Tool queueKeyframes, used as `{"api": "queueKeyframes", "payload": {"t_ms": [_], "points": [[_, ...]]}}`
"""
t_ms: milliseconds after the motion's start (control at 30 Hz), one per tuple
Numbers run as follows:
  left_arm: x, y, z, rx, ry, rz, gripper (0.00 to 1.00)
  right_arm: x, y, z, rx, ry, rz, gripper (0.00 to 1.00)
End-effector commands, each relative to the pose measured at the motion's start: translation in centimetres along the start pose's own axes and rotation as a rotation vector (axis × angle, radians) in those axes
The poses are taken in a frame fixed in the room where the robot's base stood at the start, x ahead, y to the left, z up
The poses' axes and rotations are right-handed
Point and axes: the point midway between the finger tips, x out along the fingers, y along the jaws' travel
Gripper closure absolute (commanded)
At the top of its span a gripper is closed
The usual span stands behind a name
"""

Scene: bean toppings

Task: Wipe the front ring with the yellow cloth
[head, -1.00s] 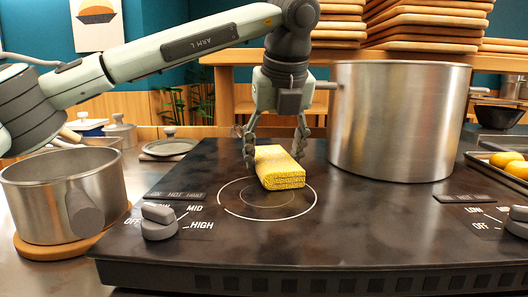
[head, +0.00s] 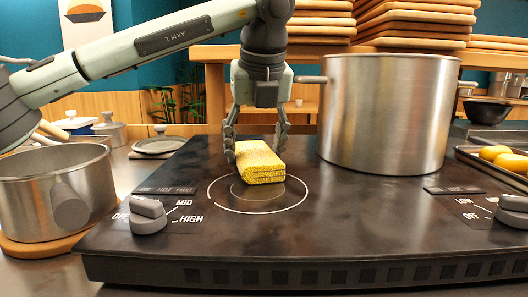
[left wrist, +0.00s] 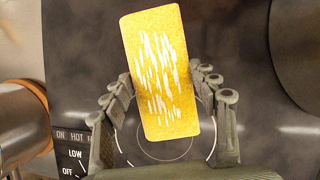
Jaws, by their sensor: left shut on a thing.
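The yellow cloth (head: 262,166) is a folded, textured block lying over the back part of the front ring (head: 262,213) on the dark cooktop. My left gripper (head: 259,150) reaches down from above, with its fingers on both sides of the cloth, shut on it. In the left wrist view, the cloth (left wrist: 160,75) is tilted between the fingers and has white streaks on its top. My right gripper is not in view.
A large steel pot (head: 388,115) stands on the cooktop just right of the cloth. A smaller saucepan (head: 50,195) stands on a wooden board at the left. A knob (head: 148,214) sits at the front left.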

Motion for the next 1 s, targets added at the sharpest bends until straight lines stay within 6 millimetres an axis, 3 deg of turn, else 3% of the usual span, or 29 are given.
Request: {"api": "queueKeyframes", "payload": {"t_ms": [300, 767, 1000], "points": [[0.2, 1.6, 0.3, 0.0, 0.001, 0.003, 0.75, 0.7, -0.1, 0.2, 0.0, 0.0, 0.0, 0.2], [0.2, 1.5, 0.3, 0.0, 0.002, 0.003, 0.75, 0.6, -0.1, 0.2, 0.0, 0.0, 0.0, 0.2], [0.1, 0.4, 0.0, 0.002, 0.002, 0.002, 0.75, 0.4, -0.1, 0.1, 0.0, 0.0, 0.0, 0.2]]}}
